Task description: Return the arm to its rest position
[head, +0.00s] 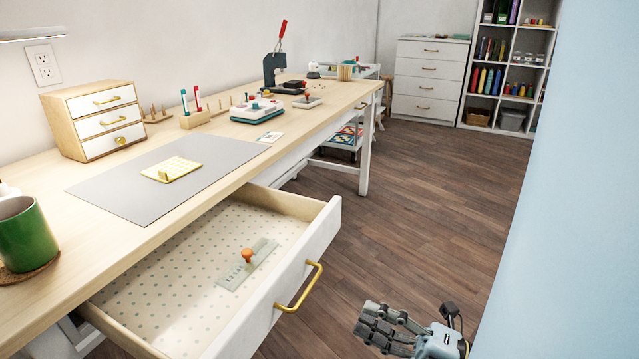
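My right gripper (384,328) shows at the bottom right of the head view, in front of the floor and to the right of the open drawer. It is apart from the drawer's yellow handle (300,288) and touches nothing that I can see. Its dark fingers point left, and I see nothing held, but the angle does not show clearly how far apart they are. My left gripper is not in the picture. The open drawer (318,240) has a dotted lining, and a pale flat piece with an orange knob (247,256) lies in it.
The desk (235,190) holds a grey mat (120,192), a yellow pad (171,169), a small drawer box (98,120) and a green mug (26,235). A pale blue wall (575,180) stands close on the right. The wooden floor (430,190) between is clear.

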